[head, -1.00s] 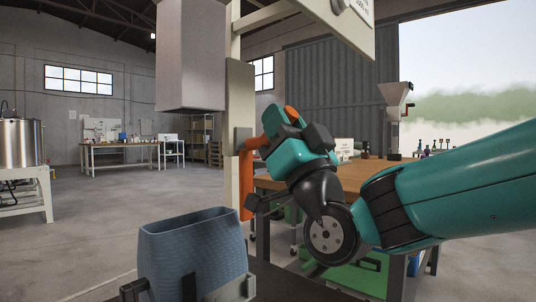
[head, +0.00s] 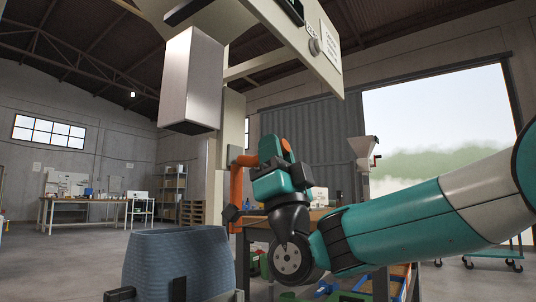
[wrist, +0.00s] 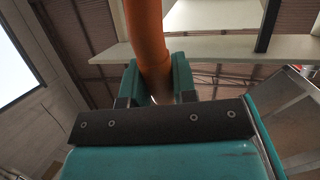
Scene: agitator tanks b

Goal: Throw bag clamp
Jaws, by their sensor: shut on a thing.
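The orange lever (head: 236,185), likely the bag clamp's handle, rises beside the pale upright of the bagging stand and bends across to my gripper (head: 277,152). In the wrist view, the orange bar (wrist: 148,40) runs between the two teal fingers of my gripper (wrist: 156,80), which are shut on it. A blue woven bag (head: 178,262) stands with its open mouth up, at the lower left, below the grey metal spout (head: 192,80). The spout's lower end is apart from the bag. The lever's far end is partly hidden by my gripper.
A pale panel with a knob (head: 314,46) juts out overhead. A dark holder (head: 178,290) stands at the bag's front. A wooden workbench (head: 315,214) is behind my arm. Open floor (head: 75,262) lies at the left, with a far table (head: 85,200).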

